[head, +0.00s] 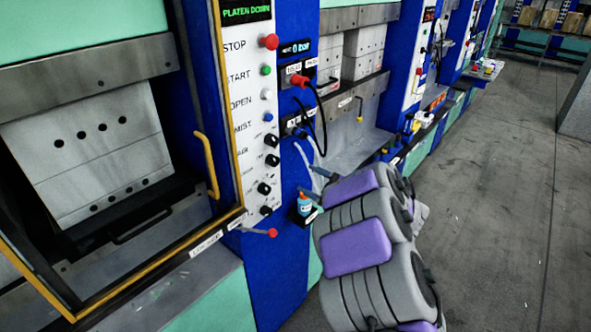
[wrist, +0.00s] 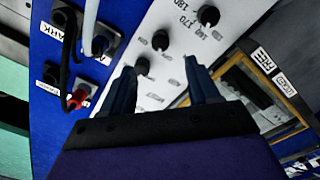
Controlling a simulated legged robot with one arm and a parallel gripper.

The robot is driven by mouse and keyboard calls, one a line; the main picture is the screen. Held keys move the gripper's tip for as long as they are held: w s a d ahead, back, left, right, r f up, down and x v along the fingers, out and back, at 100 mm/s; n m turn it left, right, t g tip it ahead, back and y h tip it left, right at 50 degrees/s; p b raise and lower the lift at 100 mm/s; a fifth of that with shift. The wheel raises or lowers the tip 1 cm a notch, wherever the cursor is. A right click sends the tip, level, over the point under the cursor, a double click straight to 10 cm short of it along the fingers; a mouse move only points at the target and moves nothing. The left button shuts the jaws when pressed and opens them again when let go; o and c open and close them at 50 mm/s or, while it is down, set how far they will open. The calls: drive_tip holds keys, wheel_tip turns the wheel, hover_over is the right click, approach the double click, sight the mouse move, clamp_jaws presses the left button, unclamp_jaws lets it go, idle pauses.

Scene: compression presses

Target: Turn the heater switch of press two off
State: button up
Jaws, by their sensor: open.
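The white control panel (head: 254,105) of the near press carries a column of buttons and black knobs. Its black knobs include an upper one (head: 272,139), one below it (head: 272,160), and lower ones (head: 264,188). Their small labels are too blurred to tell which is the heater switch. In the wrist view a black knob (wrist: 142,66) appears close to the left fingertip, and another knob (wrist: 160,40) lies just beyond. A dial knob (wrist: 208,15) has numbers around it. My gripper (wrist: 160,70) is open and empty, facing the panel; in the head view it (head: 314,182) is right of the lower knobs.
A red-tipped lever (head: 272,232) sticks out below the panel. A small blue bottle (head: 304,204) stands on a ledge near my gripper. Cables hang from the red plug (head: 299,81). A yellow handle (head: 207,165) is on the left. Open floor (head: 490,200) lies right.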

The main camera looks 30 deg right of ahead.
drive_tip(key=v, duration=0.5)
drive_tip(key=shift+s+d+p, duration=0.1)
drive_tip(key=shift+s+p, duration=0.1)
drive_tip(key=shift+p, duration=0.15)
drive_tip(key=w+d+r+m+g+h, duration=0.1)
drive_tip(key=d+r+m+g+h, duration=0.35)
drive_tip(key=r+m+h, duration=0.55)
drive_tip(key=s+a+f+m+g+y, duration=0.1)
drive_tip(key=s+a+f+g, duration=0.2)
drive_tip(key=s+a, duration=0.7)
drive_tip(key=s+a+f+m+g+y, duration=0.1)
drive_tip(key=s+a+f+g, duration=0.3)
drive_tip(key=s+a, duration=0.6)
drive_tip(key=s+a+f+m+g+y, duration=0.1)
drive_tip(key=s+a+f+g, duration=0.3)
drive_tip(key=s+a+g, duration=0.3)
drive_tip(key=s+a, duration=0.3)
drive_tip(key=s, duration=0.4)
drive_tip(key=shift+s+a+y, duration=0.2)
drive_tip(key=shift+a+y, duration=0.05)
drive_tip(key=shift+y, duration=0.15)
